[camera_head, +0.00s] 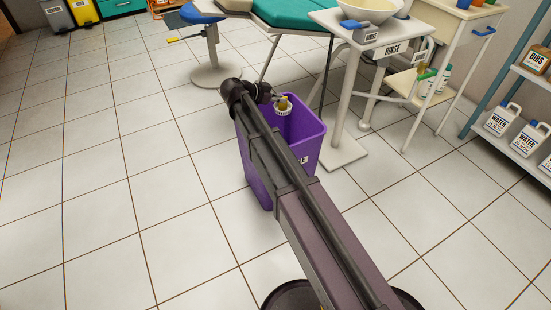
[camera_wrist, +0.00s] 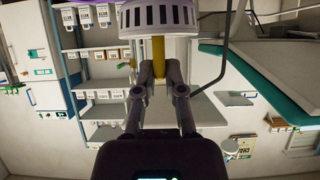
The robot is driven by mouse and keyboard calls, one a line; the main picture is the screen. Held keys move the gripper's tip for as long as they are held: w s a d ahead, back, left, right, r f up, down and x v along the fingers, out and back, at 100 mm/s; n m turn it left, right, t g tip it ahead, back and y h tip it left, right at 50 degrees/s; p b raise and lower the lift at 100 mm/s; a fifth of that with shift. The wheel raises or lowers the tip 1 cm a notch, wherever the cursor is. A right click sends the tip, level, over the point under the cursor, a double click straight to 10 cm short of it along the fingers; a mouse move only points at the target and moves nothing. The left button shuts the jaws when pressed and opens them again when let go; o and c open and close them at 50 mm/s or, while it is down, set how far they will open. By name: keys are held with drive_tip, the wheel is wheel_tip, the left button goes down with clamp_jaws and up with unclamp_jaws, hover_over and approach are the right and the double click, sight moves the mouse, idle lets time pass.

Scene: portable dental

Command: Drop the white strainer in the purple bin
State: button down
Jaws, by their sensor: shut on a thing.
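The white strainer (camera_wrist: 158,18) is at the top of the wrist view, with a slotted white rim and a yellow stem. My gripper (camera_wrist: 158,75) is shut on the yellow stem. In the head view the strainer (camera_head: 283,109) hangs over the open top of the purple bin (camera_head: 305,158), near its far side. My arm crosses in front of the bin and hides part of its mouth and front. The inside of the bin is mostly hidden.
A white rinse stand (camera_head: 392,48) with a bowl (camera_head: 365,10) stands just behind the bin. A dental chair (camera_head: 290,15) and a stool (camera_head: 215,72) are farther back. Shelves with water jugs (camera_head: 500,120) stand at right. The tiled floor at left is clear.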

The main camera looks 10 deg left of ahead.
drive_tip(key=c, duration=0.7)
unclamp_jaws()
drive_tip(key=shift+o, duration=0.2)
drive_tip(key=shift+r, duration=0.15)
